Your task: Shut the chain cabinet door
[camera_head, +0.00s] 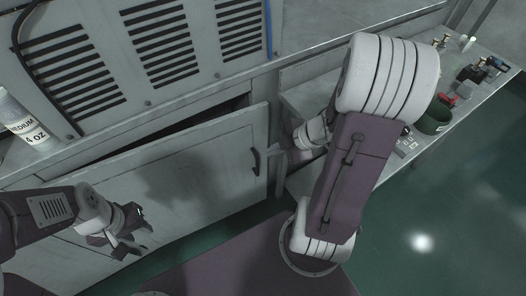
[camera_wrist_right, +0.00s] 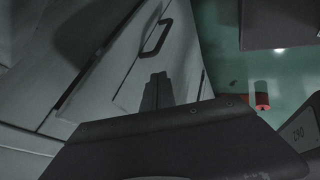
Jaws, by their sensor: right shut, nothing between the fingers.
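The chain cabinet door (camera_head: 190,175) is a pale grey panel on the front of the machine. A dark gap along its top edge shows it standing ajar. Its dark handle (camera_head: 256,162) is near the right edge; in the right wrist view the handle (camera_wrist_right: 157,37) is just beyond my fingers. My right gripper (camera_head: 277,151) is beside the door's right edge, partly hidden by my arm. Its fingers (camera_wrist_right: 157,90) are together and empty; contact with the door cannot be told. My left gripper (camera_head: 137,228) is in front of the door's lower left; its finger opening is unclear.
Vented grey panels (camera_head: 150,45) rise above the door. A white bottle (camera_head: 20,118) stands on the ledge at left. A bench (camera_head: 440,125) at right holds a dark green container (camera_head: 434,118) and small items. Green floor (camera_head: 440,220) is clear at lower right.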

